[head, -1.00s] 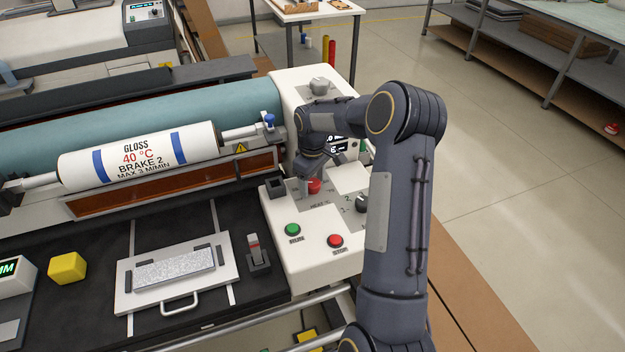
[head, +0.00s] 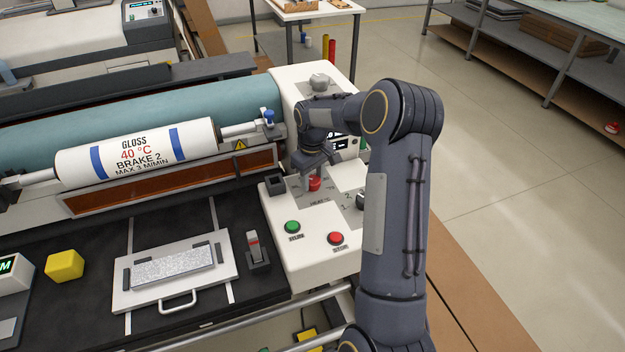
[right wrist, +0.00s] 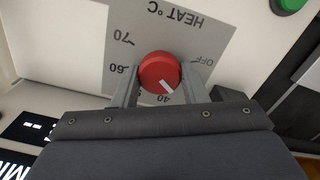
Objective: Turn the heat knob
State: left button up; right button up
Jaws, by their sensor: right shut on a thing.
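The red heat knob (head: 315,184) sits on the white control panel (head: 310,262); it also shows in the right wrist view (right wrist: 159,70). My right gripper (head: 314,175) is shut on the knob, with one finger on each side of it in the right wrist view (right wrist: 160,76). The knob's white mark points to the lower right there, close to the partly hidden 40 on the grey heat scale (right wrist: 125,68). 60, 70 and OFF are readable around it. My left gripper is in neither view.
The green RUN button (head: 292,227) and red STOP button (head: 335,238) stand in front of the knob. A black selector knob (head: 361,201) is to its right, partly behind my arm. The roll label (head: 134,151) reads GLOSS, 40 °C, BRAKE 2.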

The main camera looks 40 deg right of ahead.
aim_at(313, 179)
jog(key=m+b, duration=0.1)
jog(key=m, duration=0.2)
jog(key=shift+m+b, duration=0.35)
jog(key=shift+m, duration=1.25)
jog(key=o, duration=1)
jog(key=shift+r, duration=0.1)
notch_tip(313, 179, up, 7)
jog(key=shift+f+b, duration=0.1)
jog(key=shift+b, duration=0.35)
jog(key=shift+r, duration=0.45)
